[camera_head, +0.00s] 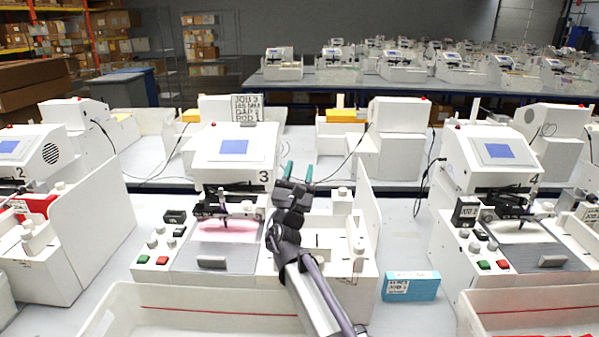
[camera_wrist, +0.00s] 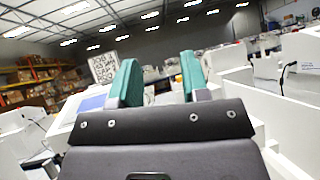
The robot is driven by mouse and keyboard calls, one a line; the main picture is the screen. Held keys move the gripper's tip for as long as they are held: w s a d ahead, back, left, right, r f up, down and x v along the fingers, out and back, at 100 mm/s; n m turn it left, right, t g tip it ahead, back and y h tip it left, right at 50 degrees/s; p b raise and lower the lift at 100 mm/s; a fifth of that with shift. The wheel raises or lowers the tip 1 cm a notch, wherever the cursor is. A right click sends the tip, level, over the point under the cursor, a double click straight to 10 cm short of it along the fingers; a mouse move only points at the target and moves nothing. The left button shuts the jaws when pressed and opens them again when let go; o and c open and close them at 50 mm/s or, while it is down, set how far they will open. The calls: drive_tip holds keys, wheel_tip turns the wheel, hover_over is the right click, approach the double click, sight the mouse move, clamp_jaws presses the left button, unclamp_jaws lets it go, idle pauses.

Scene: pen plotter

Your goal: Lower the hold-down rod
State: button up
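Plotter 3 (camera_head: 218,160) is a white machine with a blue screen, in the middle of the head view. Its dark pen carriage (camera_head: 215,207) hangs over a bed (camera_head: 215,257) with a pink area under it. I cannot clearly pick out the hold-down rod; small fittings around the carriage are too small to tell apart. My gripper (camera_head: 299,172) is raised at the right side of plotter 3, with green fingertips pointing up and away. In the wrist view its two fingers (camera_wrist: 158,82) stand apart with nothing between them, so it is open and touches nothing visible.
A white side unit (camera_head: 335,250) with posts and an upright panel lies right of the bed, partly behind my arm. A white bin (camera_head: 200,312) stands in front. A blue box (camera_head: 411,286) lies to the right. Plotter 4 (camera_head: 497,155) stands further right. A coded sign (camera_head: 247,107) stands behind.

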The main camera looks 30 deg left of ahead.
drive_tip(key=b+v, duration=0.7)
drive_tip(key=v, duration=0.3)
drive_tip(key=shift+s+f, duration=0.25)
drive_tip(key=shift+s, duration=0.05)
drive_tip(key=shift+d, duration=0.1)
